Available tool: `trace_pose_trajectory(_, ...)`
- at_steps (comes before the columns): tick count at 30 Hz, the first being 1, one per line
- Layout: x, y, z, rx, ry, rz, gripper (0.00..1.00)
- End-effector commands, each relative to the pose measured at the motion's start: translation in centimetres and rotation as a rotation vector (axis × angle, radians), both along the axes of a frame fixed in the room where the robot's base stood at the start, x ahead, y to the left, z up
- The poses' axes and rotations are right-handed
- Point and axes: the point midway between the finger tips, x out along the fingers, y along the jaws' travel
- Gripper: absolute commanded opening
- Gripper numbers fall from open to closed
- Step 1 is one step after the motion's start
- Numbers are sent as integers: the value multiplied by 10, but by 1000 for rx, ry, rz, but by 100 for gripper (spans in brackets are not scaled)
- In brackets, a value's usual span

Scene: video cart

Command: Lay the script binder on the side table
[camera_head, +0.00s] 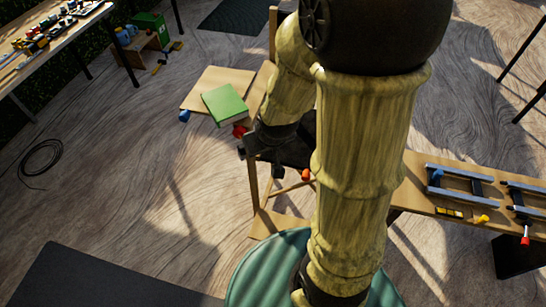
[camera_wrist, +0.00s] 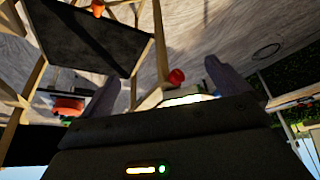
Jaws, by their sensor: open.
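A green binder (camera_head: 224,102) with a pale lower edge lies cover up on a small wooden tabletop (camera_head: 203,87), left of my arm in the head view. Its lower right part reaches to or past the table's near edge; I cannot tell which. My gripper shows in the wrist view (camera_wrist: 161,72) with its two fingers wide apart and nothing held between them. A pale strip beyond the fingers may be the binder or tabletop. In the head view my arm hides most of the gripper, which is right of and below the binder.
A wooden chair-like frame with a dark panel (camera_wrist: 95,35) and red knob (camera_wrist: 177,77) stands close to my gripper. A bench with clamps (camera_head: 460,185) is at right, a cluttered table (camera_head: 50,45) at upper left. A cable (camera_head: 41,158) lies on open floor at left.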

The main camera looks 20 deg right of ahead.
Motion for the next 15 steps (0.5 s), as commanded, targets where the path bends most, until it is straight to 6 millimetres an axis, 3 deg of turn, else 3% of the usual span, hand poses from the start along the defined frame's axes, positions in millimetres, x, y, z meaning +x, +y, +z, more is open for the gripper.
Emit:
trace_pose_trajectory(6, -50, 0, 23, 16, 166, -60, 100)
trace_pose_trajectory(15, -60, 0, 25, 20, 205, -71, 100)
